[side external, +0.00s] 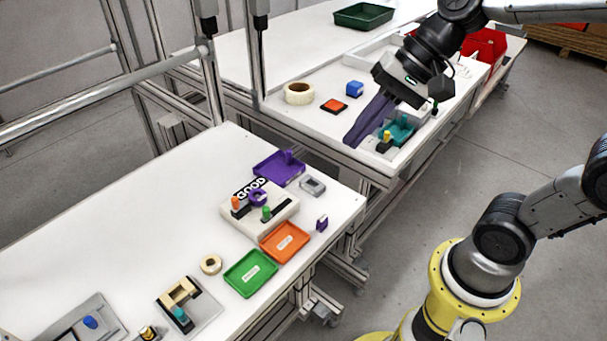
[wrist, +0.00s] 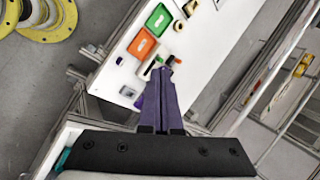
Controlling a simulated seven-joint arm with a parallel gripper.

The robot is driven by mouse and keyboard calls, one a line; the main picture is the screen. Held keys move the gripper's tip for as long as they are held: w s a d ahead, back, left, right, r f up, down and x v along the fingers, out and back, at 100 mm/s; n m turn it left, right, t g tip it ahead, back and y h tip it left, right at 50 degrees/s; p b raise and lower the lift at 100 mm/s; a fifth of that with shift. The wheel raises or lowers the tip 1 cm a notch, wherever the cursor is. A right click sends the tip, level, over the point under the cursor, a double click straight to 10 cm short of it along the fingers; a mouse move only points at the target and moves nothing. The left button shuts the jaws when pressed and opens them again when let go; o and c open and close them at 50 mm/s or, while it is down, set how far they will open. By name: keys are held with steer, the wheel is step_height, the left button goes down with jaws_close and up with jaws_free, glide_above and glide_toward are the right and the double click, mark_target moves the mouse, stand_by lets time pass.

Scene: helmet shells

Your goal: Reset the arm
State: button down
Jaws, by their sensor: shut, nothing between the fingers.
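My gripper (side external: 352,140) has long purple fingers and hangs over the near corner of the back table in the side external view. Its fingers are together with nothing between them. In the wrist view the fingers of my gripper (wrist: 169,72) point toward the front table. The arm reaches in from the upper right. The gripper partly hides the things beneath it, and I cannot tell its exact height above the table.
The front table (side external: 130,215) holds orange (side external: 285,242), green (side external: 250,274) and purple trays (side external: 272,169).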

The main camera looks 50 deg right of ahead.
steer(key=s+d+f+n+t+h, duration=0.1)
steer(key=s+d+f+n+h, duration=0.2)
steer(key=s+d+n, duration=0.4)
steer(key=s+n+h, duration=0.1)
steer(key=s+n, duration=0.1)
steer(key=n, duration=0.1)
steer(key=shift+d+f+h, duration=0.15)
steer(key=shift+f+h, duration=0.05)
steer(key=shift+h, duration=0.1)
